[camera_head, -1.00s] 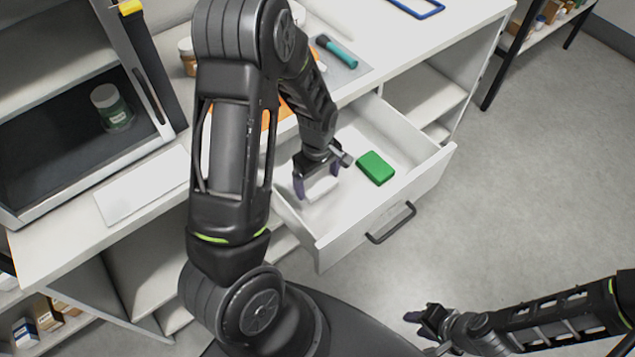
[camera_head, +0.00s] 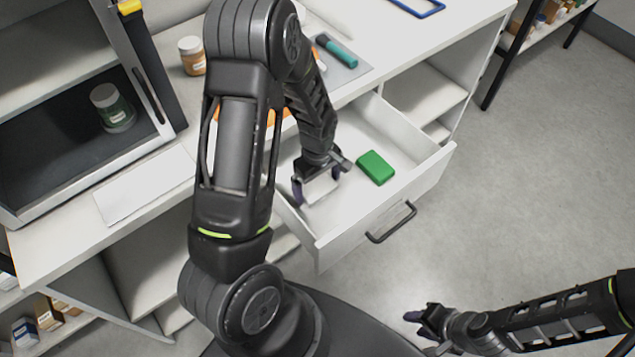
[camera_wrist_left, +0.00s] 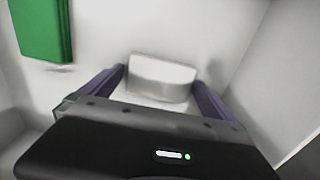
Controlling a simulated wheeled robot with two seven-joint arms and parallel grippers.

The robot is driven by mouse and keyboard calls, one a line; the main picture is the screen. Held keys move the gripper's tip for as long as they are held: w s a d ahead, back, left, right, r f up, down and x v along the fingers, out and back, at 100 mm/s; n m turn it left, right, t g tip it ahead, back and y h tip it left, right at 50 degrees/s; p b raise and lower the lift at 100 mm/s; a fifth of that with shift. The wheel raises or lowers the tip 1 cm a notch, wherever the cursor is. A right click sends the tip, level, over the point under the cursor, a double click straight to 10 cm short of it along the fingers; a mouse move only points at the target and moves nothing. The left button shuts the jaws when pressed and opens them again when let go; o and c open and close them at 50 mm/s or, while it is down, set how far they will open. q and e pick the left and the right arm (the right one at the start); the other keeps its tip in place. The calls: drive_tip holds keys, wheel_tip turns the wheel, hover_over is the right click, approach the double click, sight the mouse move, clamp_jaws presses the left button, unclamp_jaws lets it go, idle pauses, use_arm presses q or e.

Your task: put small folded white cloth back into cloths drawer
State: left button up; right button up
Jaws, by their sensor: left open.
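The small folded white cloth (camera_head: 321,191) lies in the open white drawer (camera_head: 345,238), at its left part. It also shows in the left wrist view (camera_wrist_left: 162,77), between the two fingers and apart from them as far as I can see. My left gripper (camera_head: 317,188) reaches down into the drawer with its fingers open on either side of the cloth. It also shows in the left wrist view (camera_wrist_left: 160,90). My right gripper (camera_head: 420,318) is at the lower right, away from the drawer; its jaw state is unclear.
A green block (camera_head: 376,168) lies in the drawer to the right of the cloth; it also shows in the left wrist view (camera_wrist_left: 42,28). The drawer handle (camera_head: 392,223) is on the front. A jar (camera_head: 192,56) and a teal-handled tool (camera_head: 337,51) are on the counter.

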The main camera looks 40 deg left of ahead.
sight(317, 187)
use_arm(q)
wheel_tip(317, 187, up, 12)
idle(0.5)
drive_tip(key=shift+r, duration=0.1)
idle(1.4)
